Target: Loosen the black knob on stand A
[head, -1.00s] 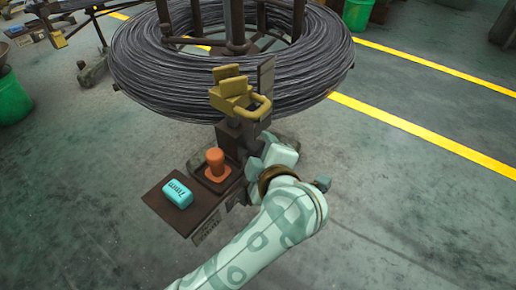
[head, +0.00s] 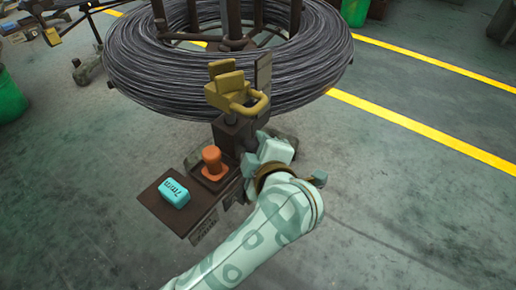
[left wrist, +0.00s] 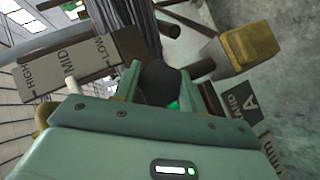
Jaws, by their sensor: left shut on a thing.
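The black knob (left wrist: 160,82) shows in the left wrist view, between the two fingers of my left gripper (left wrist: 160,88). The gripper is shut on it. A dark plate lettered "STAND A" (left wrist: 243,106) is just right of the fingers. In the head view my left gripper (head: 262,155) is at the right side of the stand's dark post (head: 230,136), and its hand and arm hide the knob. My right gripper is not in view.
A scale plate marked HIGH, MID, LOW (left wrist: 67,65) is close left of the fingers. A yellow clamp (head: 230,88) tops the post. An orange knob (head: 212,160) and a blue block (head: 174,192) sit on the stand's dark tray. A wire coil (head: 130,75) stands behind; floor at right is clear.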

